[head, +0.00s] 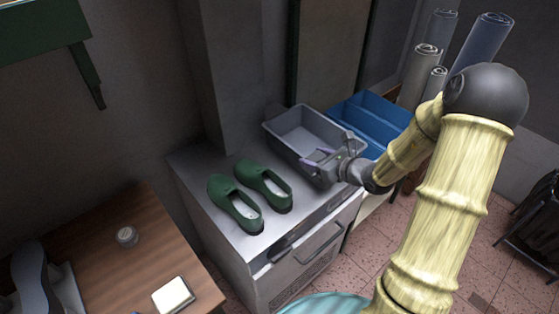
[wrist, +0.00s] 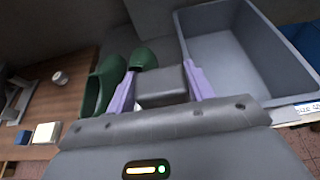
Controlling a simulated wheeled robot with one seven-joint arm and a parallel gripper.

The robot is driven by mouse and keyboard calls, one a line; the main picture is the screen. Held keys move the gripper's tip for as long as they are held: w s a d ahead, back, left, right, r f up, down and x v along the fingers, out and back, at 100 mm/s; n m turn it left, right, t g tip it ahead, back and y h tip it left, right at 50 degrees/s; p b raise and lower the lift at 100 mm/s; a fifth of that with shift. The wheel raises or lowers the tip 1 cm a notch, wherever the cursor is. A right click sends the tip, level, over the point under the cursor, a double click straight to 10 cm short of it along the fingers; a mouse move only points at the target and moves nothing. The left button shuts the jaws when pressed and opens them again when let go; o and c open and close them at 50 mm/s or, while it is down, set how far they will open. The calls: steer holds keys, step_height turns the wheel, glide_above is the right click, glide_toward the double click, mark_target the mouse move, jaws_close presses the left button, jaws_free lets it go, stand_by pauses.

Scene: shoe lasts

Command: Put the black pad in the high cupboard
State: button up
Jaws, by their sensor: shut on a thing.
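My gripper (head: 318,160) is at the near side of the grey bin, over the metal cabinet top. In the wrist view its two purple fingers are shut on a dark grey-black block, the black pad (wrist: 162,88). The pad is hidden or too small to make out in the head view. No high cupboard can be told for certain. A dark green wall fixture with a bracket (head: 40,32) is cut off at the upper left of the head view, and I cannot tell whether it is the cupboard.
Two green shoes (head: 250,195) stand on the metal cabinet (head: 205,165), left of my gripper. A grey bin (head: 285,143) and a blue bin (head: 385,107) lie behind. A wooden table (head: 110,245) at lower left holds a small jar (head: 126,236) and a cream block (head: 173,295).

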steer(key=shift+w+r, duration=0.35)
steer(key=shift+r, duration=0.35)
steer(key=shift+s, duration=0.1)
steer(key=p, duration=0.2)
glide_above(310, 201)
step_height(310, 201, down, 14)
steer(key=shift+f, duration=0.2)
steer(key=shift+f+p, duration=0.4)
steer(key=shift+f, duration=1.45)
